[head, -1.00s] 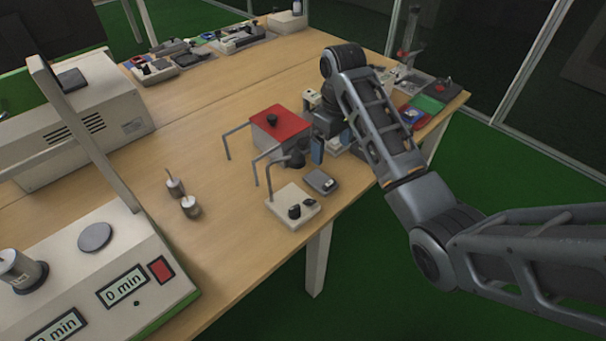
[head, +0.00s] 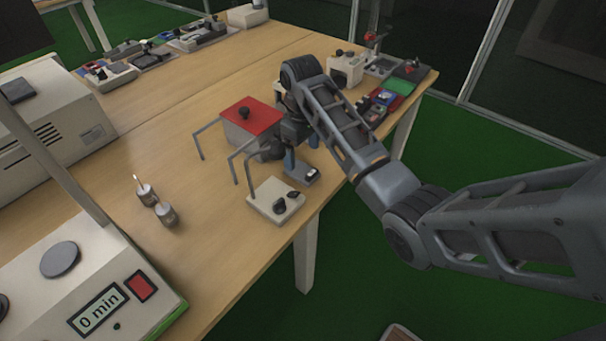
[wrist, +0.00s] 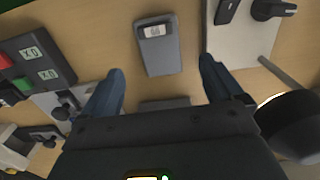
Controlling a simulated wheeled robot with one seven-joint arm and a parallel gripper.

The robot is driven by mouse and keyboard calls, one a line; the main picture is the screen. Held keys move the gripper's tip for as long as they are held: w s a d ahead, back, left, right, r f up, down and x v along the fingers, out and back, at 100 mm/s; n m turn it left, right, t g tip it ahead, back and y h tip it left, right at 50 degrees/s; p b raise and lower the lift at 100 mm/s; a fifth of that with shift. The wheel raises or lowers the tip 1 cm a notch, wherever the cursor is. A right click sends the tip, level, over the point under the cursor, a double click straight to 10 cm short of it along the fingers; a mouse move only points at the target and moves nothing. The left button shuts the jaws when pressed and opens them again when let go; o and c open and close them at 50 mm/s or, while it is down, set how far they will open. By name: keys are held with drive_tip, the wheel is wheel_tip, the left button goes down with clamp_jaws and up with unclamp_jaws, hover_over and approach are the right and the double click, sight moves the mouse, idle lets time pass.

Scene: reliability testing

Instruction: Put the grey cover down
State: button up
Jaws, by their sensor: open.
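A small grey flat piece (head: 302,174) with a little display lies on the wooden table. In the wrist view this grey piece (wrist: 159,50) lies between and beyond the fingertips, apart from both. I cannot tell whether it is the grey cover. A darker grey strip (wrist: 165,103) shows at the gripper's body and is mostly hidden. My gripper (head: 301,152) points down near the table, its blue fingers spread. In the wrist view my gripper (wrist: 162,70) is open with nothing clasped between the fingertips.
A grey box with a red lid (head: 252,116) stands left of my gripper. A white stand with black knobs (head: 274,200) is close in front. Two metal weights (head: 157,203) and a timer machine (head: 95,280) are to the left. Bare table lies between.

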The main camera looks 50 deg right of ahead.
sight(302, 171)
drive_tip(key=shift+f, duration=3.05)
drive_tip(key=c, duration=1.2)
drive_tip(key=shift+r, duration=0.1)
drive_tip(key=shift+c, duration=0.2)
